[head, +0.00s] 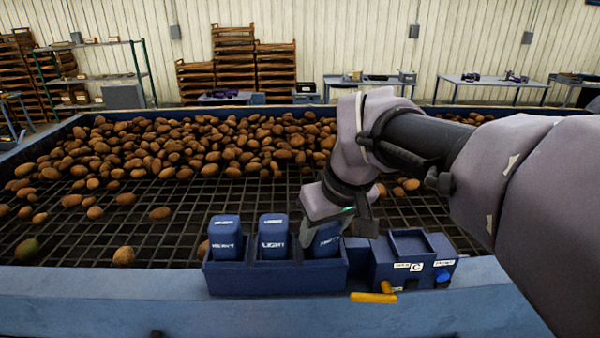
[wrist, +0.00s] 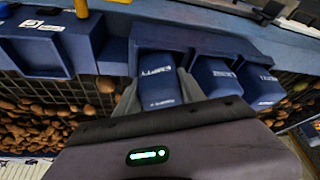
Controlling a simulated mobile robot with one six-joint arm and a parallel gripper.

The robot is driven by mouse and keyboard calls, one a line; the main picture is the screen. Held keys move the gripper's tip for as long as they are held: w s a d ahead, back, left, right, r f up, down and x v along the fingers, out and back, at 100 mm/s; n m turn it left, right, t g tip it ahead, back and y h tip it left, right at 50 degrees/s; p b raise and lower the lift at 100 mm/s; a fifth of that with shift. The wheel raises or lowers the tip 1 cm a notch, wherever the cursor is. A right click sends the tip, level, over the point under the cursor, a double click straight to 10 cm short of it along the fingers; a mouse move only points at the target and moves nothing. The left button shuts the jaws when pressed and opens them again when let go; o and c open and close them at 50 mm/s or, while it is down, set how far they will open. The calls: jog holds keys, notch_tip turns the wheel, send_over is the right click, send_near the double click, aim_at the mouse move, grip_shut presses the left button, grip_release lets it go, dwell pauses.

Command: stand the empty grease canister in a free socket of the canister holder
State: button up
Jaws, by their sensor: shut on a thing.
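The empty grease canister (head: 326,241), blue and marked EMPTY, is between the fingers of my gripper (head: 333,222), which is shut on it. In the head view it leans slightly at the right-hand socket of the blue canister holder (head: 275,279), its lower end hidden behind the holder's front wall. In the wrist view the canister (wrist: 160,82) shows between both fingers (wrist: 160,92), at the holder's end socket. Whether its base rests on the socket floor cannot be seen. Two similar blue canisters, one at left (head: 226,238) and one marked LIGHT (head: 273,237), stand upright in the other sockets.
A blue box with a shallow tray top (head: 410,243) stands just right of the holder, with a yellow handle (head: 374,297) in front. Behind is a grid deck (head: 160,225) with many potatoes. The blue front ledge (head: 150,300) is clear at left.

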jog(key=shift+p, duration=0.3)
jog(key=shift+f, duration=0.25)
jog(key=o, duration=1.4)
jog(key=shift+r, duration=0.15)
jog(key=p+v, duration=0.1)
jog(key=v, duration=1.1)
jog(key=shift+r, duration=0.1)
